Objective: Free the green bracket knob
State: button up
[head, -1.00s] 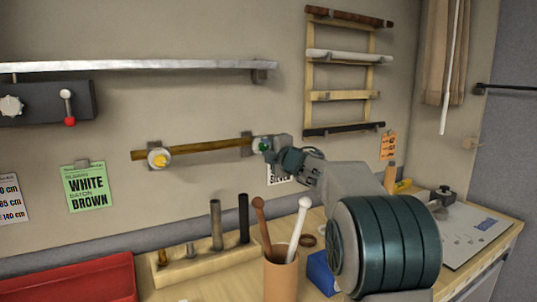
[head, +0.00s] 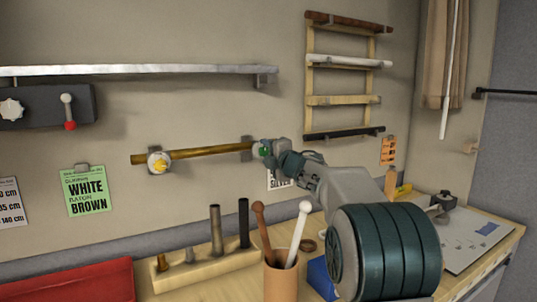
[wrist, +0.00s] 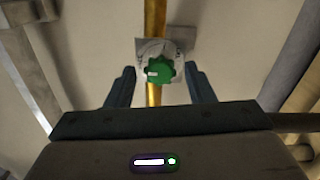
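The green bracket knob (wrist: 160,71) sits on a pale round bracket on the wall and carries a white mark. In the head view the green knob (head: 264,149) shows at the right end of the brass rod (head: 205,152), partly hidden by my gripper. My gripper (wrist: 162,82) is open in the wrist view, one finger on each side of the knob, with a gap visible on both sides. The rod (wrist: 155,20) runs behind the knob. A yellow knob (head: 160,162) sits on a matching bracket at the rod's left end.
A wooden rack (head: 345,100) with several rods hangs at upper right. Below, a wooden block (head: 205,265) with upright pegs and a cup (head: 281,278) with two sticks stand on the table.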

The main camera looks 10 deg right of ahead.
jog(key=b+v, duration=0.1)
jog(key=v, duration=1.2)
jog(key=shift+s, duration=0.35)
jog(key=shift+d+r, duration=0.1)
jog(key=shift+d, duration=0.05)
